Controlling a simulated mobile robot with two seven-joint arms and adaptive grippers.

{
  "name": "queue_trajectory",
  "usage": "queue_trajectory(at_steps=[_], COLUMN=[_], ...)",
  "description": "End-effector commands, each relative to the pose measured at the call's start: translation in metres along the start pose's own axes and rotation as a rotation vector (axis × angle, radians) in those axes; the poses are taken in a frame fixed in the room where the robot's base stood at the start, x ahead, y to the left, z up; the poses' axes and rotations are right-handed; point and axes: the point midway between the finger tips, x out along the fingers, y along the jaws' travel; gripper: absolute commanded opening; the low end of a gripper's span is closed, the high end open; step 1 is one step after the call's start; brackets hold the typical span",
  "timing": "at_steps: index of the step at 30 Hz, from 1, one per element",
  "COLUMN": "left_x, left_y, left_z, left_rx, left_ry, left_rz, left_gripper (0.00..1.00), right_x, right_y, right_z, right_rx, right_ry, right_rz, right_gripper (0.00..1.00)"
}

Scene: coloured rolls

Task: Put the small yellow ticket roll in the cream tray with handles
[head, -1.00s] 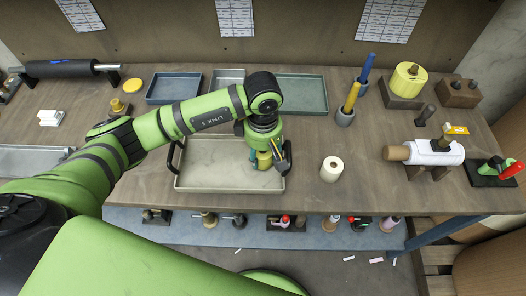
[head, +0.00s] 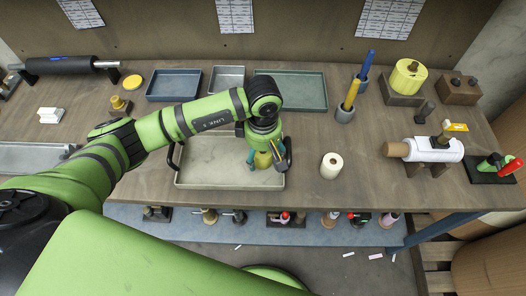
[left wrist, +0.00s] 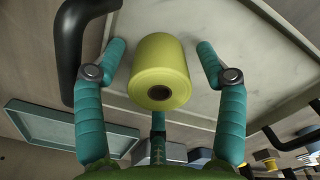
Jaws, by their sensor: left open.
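The small yellow ticket roll (head: 263,160) is at the right part of the cream tray with handles (head: 208,168). In the left wrist view the yellow roll (left wrist: 159,70) shows its round end and dark core hole, with the pale tray floor (left wrist: 225,35) behind it. My left gripper (head: 268,163) is over the tray, its teal fingers open on both sides of the roll. In the left wrist view gaps show between the roll and both fingers. The gripper partly hides the roll in the head view. My right gripper is not in view.
A white roll (head: 331,165) stands right of the tray. A bigger yellow roll (head: 408,75) sits on a block at the back right. The tray's dark left handle (head: 173,156) stands up.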

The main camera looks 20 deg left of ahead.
Motion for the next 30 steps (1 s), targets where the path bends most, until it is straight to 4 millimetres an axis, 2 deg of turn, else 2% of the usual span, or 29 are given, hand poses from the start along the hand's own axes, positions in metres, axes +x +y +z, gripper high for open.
queue_trajectory(at_steps=[2, 5, 12, 18, 24, 30], left_x=[-0.006, -0.018, -0.07, -0.106, -0.121, -0.123], left_y=[0.0, 0.002, 0.002, 0.001, 0.0, 0.0], left_z=[0.0, 0.0, -0.001, 0.0, 0.0, 0.0], left_rx=[0.0, 0.0, 0.002, 0.001, 0.0, 0.0], left_ry=[-0.001, 0.0, 0.002, 0.001, 0.0, 0.0], left_rz=[0.0, 0.006, 0.008, 0.005, 0.0, 0.0], left_gripper=[0.72, 0.72, 0.72, 0.72, 0.72, 0.72], right_x=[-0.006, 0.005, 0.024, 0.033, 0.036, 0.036], right_y=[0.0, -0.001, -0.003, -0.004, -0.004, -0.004], right_z=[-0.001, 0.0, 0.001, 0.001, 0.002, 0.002], right_rx=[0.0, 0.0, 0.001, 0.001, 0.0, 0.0], right_ry=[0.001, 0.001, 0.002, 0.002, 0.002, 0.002], right_rz=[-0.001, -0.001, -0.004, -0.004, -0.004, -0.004], right_gripper=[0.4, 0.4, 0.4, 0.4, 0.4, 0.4])
